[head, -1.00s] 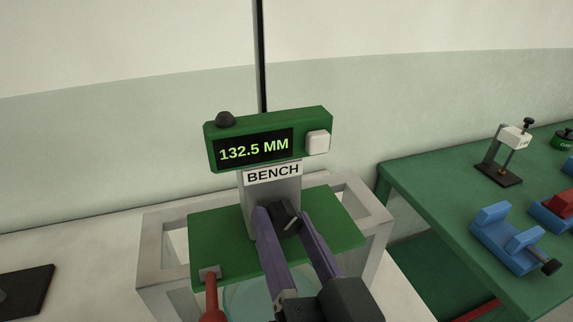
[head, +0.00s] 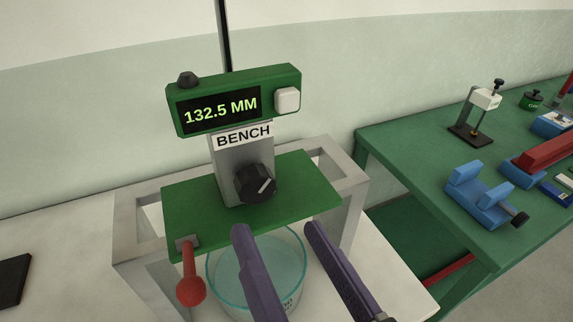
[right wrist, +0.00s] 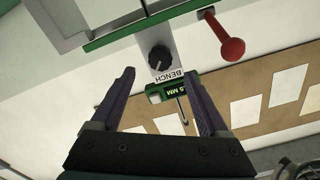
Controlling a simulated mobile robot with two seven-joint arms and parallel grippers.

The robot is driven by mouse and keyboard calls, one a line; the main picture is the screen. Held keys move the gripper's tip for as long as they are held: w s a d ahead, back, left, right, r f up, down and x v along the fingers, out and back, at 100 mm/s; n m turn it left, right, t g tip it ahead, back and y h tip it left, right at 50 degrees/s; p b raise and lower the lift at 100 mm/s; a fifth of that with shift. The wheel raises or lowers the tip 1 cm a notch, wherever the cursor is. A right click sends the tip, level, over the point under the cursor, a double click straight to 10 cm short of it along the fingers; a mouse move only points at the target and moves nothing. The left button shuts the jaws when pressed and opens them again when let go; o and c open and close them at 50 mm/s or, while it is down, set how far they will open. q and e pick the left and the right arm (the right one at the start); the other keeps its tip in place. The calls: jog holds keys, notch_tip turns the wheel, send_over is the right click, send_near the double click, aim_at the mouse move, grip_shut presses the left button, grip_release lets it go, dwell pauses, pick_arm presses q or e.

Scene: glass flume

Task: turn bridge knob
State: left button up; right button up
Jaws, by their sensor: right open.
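The bridge knob (head: 255,184) is black with a white pointer line. It sits on the grey post under the BENCH label (head: 243,135), above the green bridge plate (head: 300,190). It also shows in the right wrist view (right wrist: 160,58), beyond the fingers. A green display (head: 220,109) on top of the post reads 132.5 MM. My right gripper (head: 275,238) is open and empty, its purple fingers in front of and below the knob, apart from it. The right wrist view shows the open gripper (right wrist: 163,95) too. My left gripper is not in view.
A red-knobbed lever (head: 192,285) sticks out at the plate's front left. A glass vessel (head: 225,275) stands under the plate inside a pale frame (head: 135,240). A green table (head: 400,150) with a blue clamp (head: 480,198) and instruments is at right.

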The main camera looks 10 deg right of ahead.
jog(key=shift+v, duration=1.65)
